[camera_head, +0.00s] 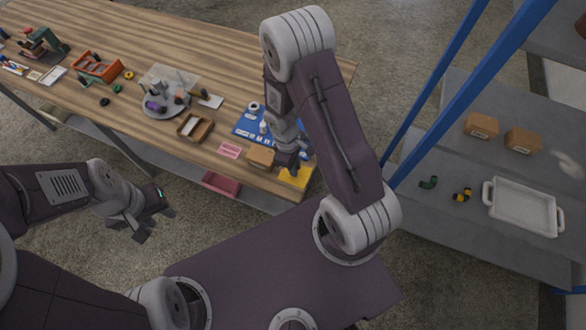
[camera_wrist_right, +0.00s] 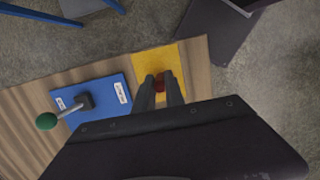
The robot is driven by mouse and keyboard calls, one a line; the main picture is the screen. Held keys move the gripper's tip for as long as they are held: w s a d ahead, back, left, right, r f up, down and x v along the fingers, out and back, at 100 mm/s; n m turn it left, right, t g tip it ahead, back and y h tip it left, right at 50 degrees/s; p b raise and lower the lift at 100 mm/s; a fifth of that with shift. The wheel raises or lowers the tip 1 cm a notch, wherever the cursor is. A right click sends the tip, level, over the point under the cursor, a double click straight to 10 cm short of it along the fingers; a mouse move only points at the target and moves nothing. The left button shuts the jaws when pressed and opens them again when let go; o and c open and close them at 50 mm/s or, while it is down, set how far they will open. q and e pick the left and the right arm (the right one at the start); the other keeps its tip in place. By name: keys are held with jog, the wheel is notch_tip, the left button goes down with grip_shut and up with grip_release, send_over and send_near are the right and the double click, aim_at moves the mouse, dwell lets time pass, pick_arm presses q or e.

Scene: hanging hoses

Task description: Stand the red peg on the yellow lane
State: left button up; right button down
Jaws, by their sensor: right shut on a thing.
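The red peg (camera_wrist_right: 159,84) shows in the right wrist view as a small red piece between the fingertips of my right gripper (camera_wrist_right: 160,88), which is shut on it. The yellow lane (camera_wrist_right: 178,58) lies under and around it; I cannot tell whether the peg touches the lane. In the head view the yellow lane (camera_head: 294,178) is at the table's near right corner, and my right gripper (camera_head: 289,160) is over its far edge. The peg is hidden there. My left gripper (camera_head: 155,213) is off the table's front, empty, with its fingers apart.
A tan block (camera_head: 261,157) and pink card (camera_head: 229,150) lie near. A shelf with a white tray (camera_head: 523,208) stands right, behind blue posts (camera_head: 430,95).

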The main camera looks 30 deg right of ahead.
jog(key=c, duration=1.8)
grip_release()
jog(key=shift+w, duration=0.3)
jog(key=o, duration=0.4)
jog(key=shift+s+d+r, duration=0.2)
jog(key=shift+s, duration=0.25)
jog(key=shift+w+a+r, duration=0.1)
jog(key=shift+w+r, duration=0.05)
pick_arm(q)
jog(key=shift+d+r+p, duration=0.15)
jog(key=shift+r+p, duration=0.55)
jog(key=shift+r, duration=0.15)
pick_arm(e)
jog(key=s+a+r+m+t, duration=0.1)
jog(key=r+m, duration=0.3)
jog(key=r, duration=0.4)
jog(key=s+a+r+m+t+y, duration=0.1)
jog(key=s+r+m, duration=0.2)
jog(key=r, duration=0.5)
jog(key=shift+m+t, duration=0.3)
jog(key=shift+m, duration=0.3)
